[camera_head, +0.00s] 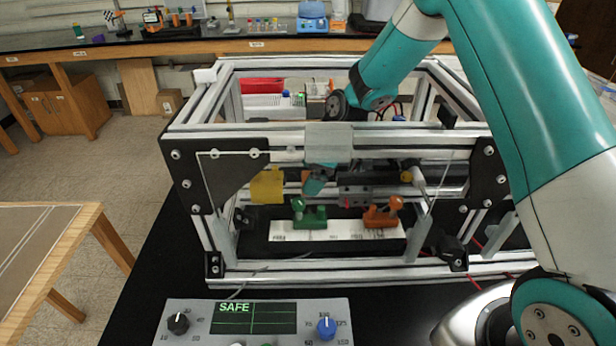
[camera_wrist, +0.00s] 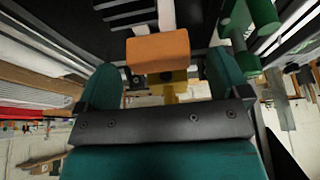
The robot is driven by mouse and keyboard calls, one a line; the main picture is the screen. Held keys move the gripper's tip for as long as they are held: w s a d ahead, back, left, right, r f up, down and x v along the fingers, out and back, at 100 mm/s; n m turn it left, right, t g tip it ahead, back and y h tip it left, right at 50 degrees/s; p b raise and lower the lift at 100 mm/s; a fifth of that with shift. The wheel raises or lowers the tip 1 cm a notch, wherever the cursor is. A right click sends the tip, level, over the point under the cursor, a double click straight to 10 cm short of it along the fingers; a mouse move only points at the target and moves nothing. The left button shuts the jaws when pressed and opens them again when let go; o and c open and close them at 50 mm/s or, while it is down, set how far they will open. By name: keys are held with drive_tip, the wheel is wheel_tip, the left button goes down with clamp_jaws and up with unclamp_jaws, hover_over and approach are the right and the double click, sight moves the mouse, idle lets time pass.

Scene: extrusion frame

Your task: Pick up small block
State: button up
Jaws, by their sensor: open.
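The small block is an orange box shape (camera_wrist: 158,52) in the upper middle of the wrist view. It lies across the gap between the two teal fingers of my gripper (camera_wrist: 160,68), with space visible on both sides. My gripper is open. In the head view my gripper (camera_head: 317,182) is inside the metal frame, partly hidden behind the front beam and a clear plate. A small orange patch (camera_head: 304,175) beside it looks like the block; most of it is hidden there.
The extrusion frame (camera_head: 230,268) surrounds the gripper closely. Below are a green clamp (camera_head: 310,216) and an orange clamp (camera_head: 382,215) on a white labelled strip (camera_head: 345,231). A yellow tag (camera_head: 267,185) hangs at left. A control box reading SAFE (camera_head: 255,318) stands in front.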

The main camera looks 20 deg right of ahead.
drive_tip(key=shift+x, duration=1)
drive_tip(key=c, duration=1)
